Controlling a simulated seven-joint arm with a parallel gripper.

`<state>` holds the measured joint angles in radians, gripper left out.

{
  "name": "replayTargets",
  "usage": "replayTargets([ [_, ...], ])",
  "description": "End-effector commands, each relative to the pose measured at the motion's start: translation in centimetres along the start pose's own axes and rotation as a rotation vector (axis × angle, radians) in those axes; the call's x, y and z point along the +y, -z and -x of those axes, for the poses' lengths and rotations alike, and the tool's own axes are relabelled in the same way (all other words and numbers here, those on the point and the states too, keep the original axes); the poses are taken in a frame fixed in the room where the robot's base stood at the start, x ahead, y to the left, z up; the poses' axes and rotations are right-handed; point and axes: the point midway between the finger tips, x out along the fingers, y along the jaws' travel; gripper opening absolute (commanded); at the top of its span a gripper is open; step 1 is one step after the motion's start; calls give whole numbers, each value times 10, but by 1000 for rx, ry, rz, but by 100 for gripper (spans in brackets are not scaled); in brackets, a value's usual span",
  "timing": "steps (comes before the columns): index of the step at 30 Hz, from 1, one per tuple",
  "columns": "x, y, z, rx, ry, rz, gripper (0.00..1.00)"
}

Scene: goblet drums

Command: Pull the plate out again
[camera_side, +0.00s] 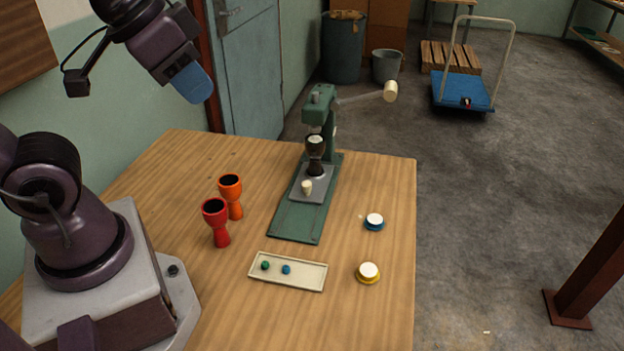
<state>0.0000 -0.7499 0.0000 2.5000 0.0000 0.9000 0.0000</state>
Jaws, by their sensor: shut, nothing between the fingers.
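The grey plate (322,190) lies on the green base of the press (296,221), under the press head. A cream knob (307,187) stands at the plate's front. A dark goblet drum (316,148) stands upright on the plate beneath the head, with a pale top; whether the head touches it I cannot tell. My gripper (194,88) is shut and empty, high at the upper left, well away from the press and the plate.
A red goblet drum (216,222) and an orange one (231,197) stand left of the press. A cream tray (310,275) with a green and a blue piece lies in front. A blue-rimmed disc (374,222) and a yellow-rimmed disc (368,272) lie right. The press lever (390,92) sticks out rightward.

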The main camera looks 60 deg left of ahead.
Motion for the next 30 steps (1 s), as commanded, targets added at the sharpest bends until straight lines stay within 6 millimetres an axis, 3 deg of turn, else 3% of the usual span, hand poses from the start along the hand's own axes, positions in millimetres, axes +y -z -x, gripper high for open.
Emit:
replayTargets([
  [9, 0, 0, 0, 0, 0, 0, 2],
  [14, -1, -2, -10, -48, 2, 3, 39],
  [15, -1, -3, -16, -80, 3, 4, 48],
  [16, -1, -2, -21, -105, 3, 5, 50],
  [23, -8, 32, -67, -311, 29, -38, 50],
  [30, -22, 72, -137, -512, 39, -214, 50],
])
